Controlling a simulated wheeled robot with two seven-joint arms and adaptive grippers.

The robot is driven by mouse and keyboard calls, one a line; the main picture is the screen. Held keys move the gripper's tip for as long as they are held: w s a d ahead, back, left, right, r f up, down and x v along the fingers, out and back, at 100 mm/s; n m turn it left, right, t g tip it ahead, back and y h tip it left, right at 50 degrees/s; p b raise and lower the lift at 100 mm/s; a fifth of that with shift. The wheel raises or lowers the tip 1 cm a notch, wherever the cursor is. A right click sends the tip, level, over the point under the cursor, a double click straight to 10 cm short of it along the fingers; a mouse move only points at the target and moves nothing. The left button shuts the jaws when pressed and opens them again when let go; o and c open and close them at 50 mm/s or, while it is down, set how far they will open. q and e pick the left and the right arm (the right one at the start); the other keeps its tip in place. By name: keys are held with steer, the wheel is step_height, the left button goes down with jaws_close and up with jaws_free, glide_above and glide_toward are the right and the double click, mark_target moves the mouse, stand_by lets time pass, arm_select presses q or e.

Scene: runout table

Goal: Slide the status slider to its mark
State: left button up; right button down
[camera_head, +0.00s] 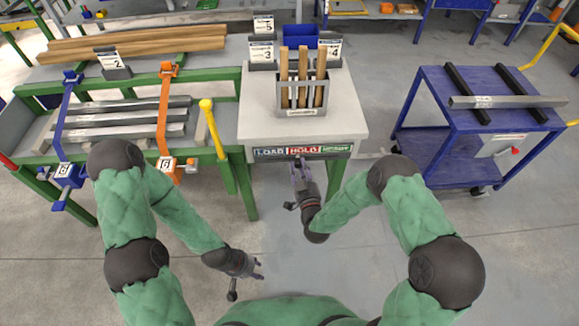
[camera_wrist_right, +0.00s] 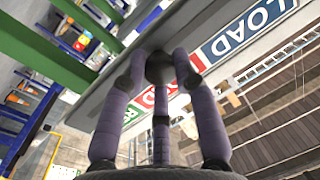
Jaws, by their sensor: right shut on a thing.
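The status strip (camera_head: 303,151) runs along the front edge of the grey-topped stand, with a blue LOAD panel (camera_head: 270,152), a red HOLD panel (camera_head: 307,150) and a green panel (camera_head: 337,149). In the right wrist view, a dark round slider knob (camera_wrist_right: 160,68) sits between the fingertips of my right gripper (camera_wrist_right: 163,72), which is shut on it. In the head view my right gripper (camera_head: 297,161) is just below the left part of HOLD, hiding the knob. My left gripper (camera_head: 259,269) is open and empty, low and away from the stand.
A grey rack (camera_head: 279,97) with several wooden sticks stands on the stand top (camera_head: 253,117). A green bench with metal bars (camera_head: 130,115) and clamps is left. A blue cart (camera_head: 440,122) stands right. Open floor (camera_head: 375,255) lies in front.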

steer(key=shift+s+d+f, duration=0.1)
steer(key=shift+d+f, duration=0.15)
steer(key=shift+d, duration=0.65)
steer(key=c, duration=0.9)
jaws_free()
steer(key=shift+c, duration=0.2)
steer(key=shift+r, duration=0.1)
steer(key=s+d, duration=0.1)
steer(key=s, duration=1)
steer(key=shift+s+d, duration=0.4)
